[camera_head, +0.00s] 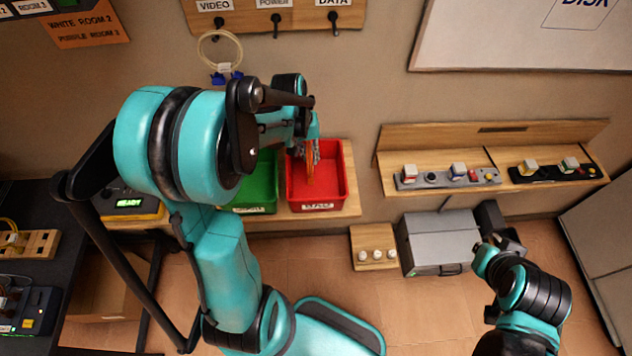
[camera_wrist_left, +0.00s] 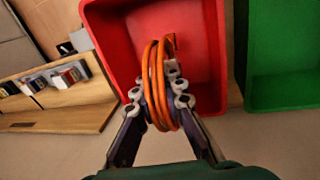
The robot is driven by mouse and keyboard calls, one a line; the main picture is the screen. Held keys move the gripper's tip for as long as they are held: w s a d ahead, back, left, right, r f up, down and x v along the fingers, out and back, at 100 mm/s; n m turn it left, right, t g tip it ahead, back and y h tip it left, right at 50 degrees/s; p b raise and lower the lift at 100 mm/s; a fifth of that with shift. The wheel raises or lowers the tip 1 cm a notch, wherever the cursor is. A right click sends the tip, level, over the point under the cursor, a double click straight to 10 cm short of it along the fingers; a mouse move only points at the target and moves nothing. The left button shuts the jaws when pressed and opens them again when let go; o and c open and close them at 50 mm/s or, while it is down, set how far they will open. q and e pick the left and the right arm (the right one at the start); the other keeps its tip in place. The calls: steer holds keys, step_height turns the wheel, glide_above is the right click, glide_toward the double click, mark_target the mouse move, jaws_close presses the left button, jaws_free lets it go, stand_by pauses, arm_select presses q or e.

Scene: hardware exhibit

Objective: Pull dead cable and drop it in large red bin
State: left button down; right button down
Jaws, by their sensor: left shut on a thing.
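The red bin (camera_head: 346,190) stands on a wooden shelf in the middle of the head view. My left gripper (camera_head: 305,150) is at the red bin, with its fingers partly hidden by my arm. In the left wrist view the gripper (camera_wrist_left: 162,95) is shut on a coiled orange cable (camera_wrist_left: 152,75), which lies over the red bin's open inside (camera_wrist_left: 200,30). In the head view the orange cable (camera_head: 311,172) hangs below the fingers against the red bin's inside. My right gripper (camera_head: 497,250) is low on the right, apart from the bin; its fingers are unclear.
A green bin (camera_head: 262,185) stands directly left of the red bin. Hooks labelled VIDEO, POWER and DATA are above, with a pale cable loop (camera_head: 219,50) on the left hook. A shelf with small devices (camera_head: 447,177) and a grey case (camera_head: 440,240) are to the right.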

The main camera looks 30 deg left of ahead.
arm_select(q)
steer(key=shift+f, duration=0.4)
steer(key=c, duration=1.5)
jaws_free()
steer(key=shift+r, duration=0.15)
step_height(320, 180, up, 12)
steer(key=s+a, duration=0.1)
steer(key=a, duration=0.1)
steer(key=shift+f, duration=0.2)
